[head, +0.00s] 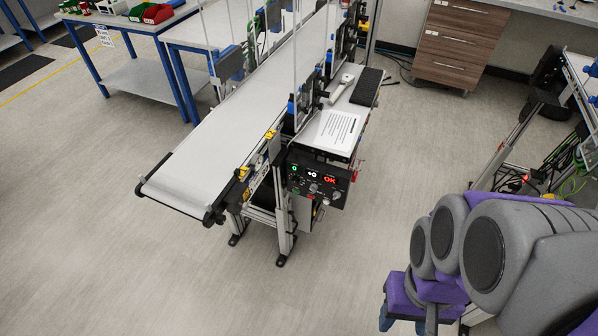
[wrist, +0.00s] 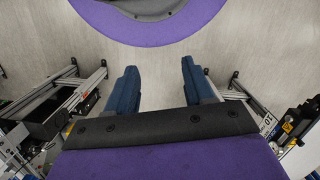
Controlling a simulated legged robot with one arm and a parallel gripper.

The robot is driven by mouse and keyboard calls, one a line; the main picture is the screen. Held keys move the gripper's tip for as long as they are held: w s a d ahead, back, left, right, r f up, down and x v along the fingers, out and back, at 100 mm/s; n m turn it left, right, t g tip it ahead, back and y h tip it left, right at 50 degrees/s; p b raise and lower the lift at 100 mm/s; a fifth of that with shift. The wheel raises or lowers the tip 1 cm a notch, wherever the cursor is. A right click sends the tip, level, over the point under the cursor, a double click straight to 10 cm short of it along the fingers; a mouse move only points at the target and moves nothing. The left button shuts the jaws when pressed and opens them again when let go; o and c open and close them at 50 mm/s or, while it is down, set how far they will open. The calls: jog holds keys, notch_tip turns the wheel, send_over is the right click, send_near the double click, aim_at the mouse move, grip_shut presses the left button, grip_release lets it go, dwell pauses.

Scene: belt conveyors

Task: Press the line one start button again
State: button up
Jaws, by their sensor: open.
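The control panel (head: 318,186) is a black box on the near end of the conveyor's side. It has a green display, a white "+0" display and a red "OK" display, with small buttons and knobs below. The buttons are too small to tell which one is the line one start button. My gripper (head: 404,322) is at the bottom of the head view, to the right of and nearer than the panel, apart from it. In the wrist view my gripper (wrist: 160,82) has its two blue fingers spread, with only floor between them.
The belt conveyor (head: 225,120) runs away from me. A printed sheet (head: 338,131), a scanner (head: 342,88) and a keyboard (head: 367,87) lie on the shelf beside it. A drawer cabinet (head: 459,45) stands behind. Another frame (head: 515,135) stands at right. Floor between is clear.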

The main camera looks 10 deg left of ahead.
grip_shut()
dwell(1.5)
